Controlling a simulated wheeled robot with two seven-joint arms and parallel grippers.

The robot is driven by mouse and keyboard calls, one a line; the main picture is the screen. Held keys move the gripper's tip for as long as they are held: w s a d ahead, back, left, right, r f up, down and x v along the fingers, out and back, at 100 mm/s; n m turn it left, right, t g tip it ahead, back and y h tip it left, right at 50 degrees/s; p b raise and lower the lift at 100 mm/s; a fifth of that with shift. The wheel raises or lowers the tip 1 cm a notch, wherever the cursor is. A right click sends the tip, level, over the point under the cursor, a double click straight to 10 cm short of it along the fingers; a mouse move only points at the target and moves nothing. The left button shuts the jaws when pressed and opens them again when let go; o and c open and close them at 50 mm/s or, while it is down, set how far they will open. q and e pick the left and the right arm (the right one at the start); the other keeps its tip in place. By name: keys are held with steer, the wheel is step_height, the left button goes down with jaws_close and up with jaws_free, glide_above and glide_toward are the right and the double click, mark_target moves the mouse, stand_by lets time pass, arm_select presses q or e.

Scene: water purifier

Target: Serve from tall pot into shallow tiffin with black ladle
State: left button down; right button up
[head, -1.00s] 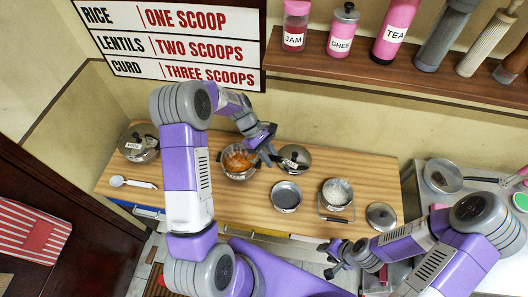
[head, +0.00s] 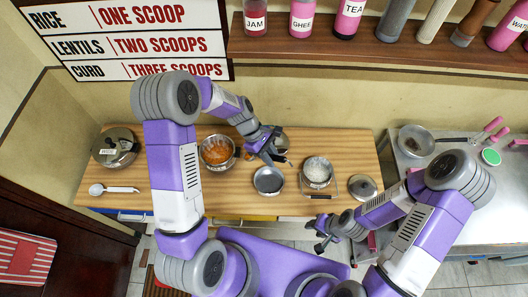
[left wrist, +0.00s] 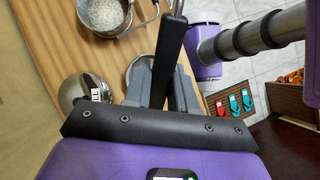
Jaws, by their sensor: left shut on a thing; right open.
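My left gripper (head: 270,150) is shut on the black handle of the ladle (left wrist: 171,45). The ladle's bowl cannot be made out in either view. The gripper is above the counter, right of a steel pot (head: 205,163) holding orange food. The shallow tiffin (head: 268,181), a round steel dish that looks empty, is just in front of the gripper. It is partly hidden behind the fingers in the left wrist view (left wrist: 131,72). A pot of white food (head: 317,184) stands right of the tiffin. My right gripper (head: 324,236) is open and empty in front of the counter.
A steel lid (head: 283,138) is partly hidden behind my left gripper. Another lid (head: 362,186) lies at the counter's right. A shelf (head: 370,52) with jars runs above.

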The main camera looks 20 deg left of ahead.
mark_target(292, 166)
arm_select(q)
steer(key=shift+s+d+y+p, duration=0.7)
steer(key=shift+s+d+p, duration=0.25)
steer(key=shift+d, duration=3.95)
step_height(292, 166, down, 5)
steer(key=a+h+b, duration=0.1)
steer(key=h+b, duration=0.1)
steer(key=b, duration=0.5)
steer(key=w+a+r+g+h+b, duration=0.2)
steer(key=a+h+b, duration=0.1)
steer(key=a+h, duration=0.35)
steer(key=d+y+p, duration=0.2)
steer(key=p, duration=0.1)
steer(key=s+d+r+t+y+p, duration=0.1)
steer(key=d+y+p, duration=0.1)
steer(key=y+p, duration=0.1)
steer(key=s+d+r+t+y+p, duration=0.1)
steer(key=d+y+p, duration=0.1)
steer(key=p, duration=0.2)
steer(key=shift+d+r, duration=0.1)
steer(key=shift+d, duration=0.15)
steer(key=shift+d+y+p, duration=0.55)
steer(key=shift+y+p, duration=0.2)
steer(key=shift+p, duration=0.2)
